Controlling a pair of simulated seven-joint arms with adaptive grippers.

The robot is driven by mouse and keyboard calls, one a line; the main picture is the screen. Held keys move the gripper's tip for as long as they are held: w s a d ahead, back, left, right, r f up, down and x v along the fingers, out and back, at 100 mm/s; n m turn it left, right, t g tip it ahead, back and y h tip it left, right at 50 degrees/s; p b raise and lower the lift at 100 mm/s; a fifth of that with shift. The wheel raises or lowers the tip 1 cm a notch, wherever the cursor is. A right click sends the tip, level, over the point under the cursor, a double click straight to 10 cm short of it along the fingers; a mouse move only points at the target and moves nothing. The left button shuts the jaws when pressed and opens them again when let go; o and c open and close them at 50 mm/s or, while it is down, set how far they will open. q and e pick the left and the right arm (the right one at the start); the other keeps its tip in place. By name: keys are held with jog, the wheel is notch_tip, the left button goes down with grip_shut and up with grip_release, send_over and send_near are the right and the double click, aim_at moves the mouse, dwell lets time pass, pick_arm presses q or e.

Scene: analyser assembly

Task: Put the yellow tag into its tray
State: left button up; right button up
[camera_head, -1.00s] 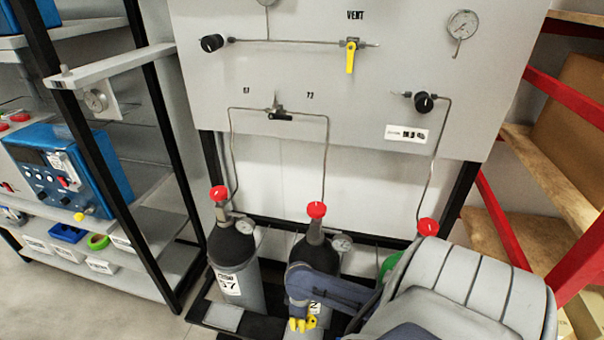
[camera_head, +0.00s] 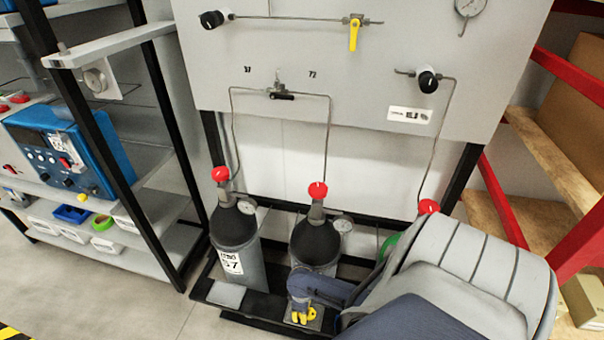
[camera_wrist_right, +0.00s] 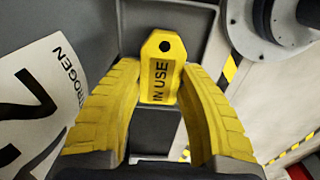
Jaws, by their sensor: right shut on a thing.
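The yellow tag (camera_wrist_right: 160,68), marked IN USE with a dark hole near its top, is between the yellow fingers of my right gripper (camera_wrist_right: 158,84) in the right wrist view. The gripper is shut on it. In the head view my right gripper (camera_head: 301,316) is low in front of the middle gas cylinder (camera_head: 315,243), over a small grey tray (camera_head: 316,323) on the dark cylinder base. Whether the tag touches the tray cannot be told. The tag is too small to make out there. My left gripper is not in view.
Another small grey tray (camera_head: 226,294) lies before the left cylinder (camera_head: 236,245). A third cylinder at right is mostly hidden behind my arm. The gauge panel (camera_head: 350,70) stands behind. A black-framed shelf (camera_head: 165,215) is at left, with clear floor in front.

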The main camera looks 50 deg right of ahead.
jog(key=shift+f, duration=0.3)
jog(key=o, duration=0.8)
notch_tip(320, 180, up, 12)
jog(key=shift+r, duration=0.15)
dwell(0.5)
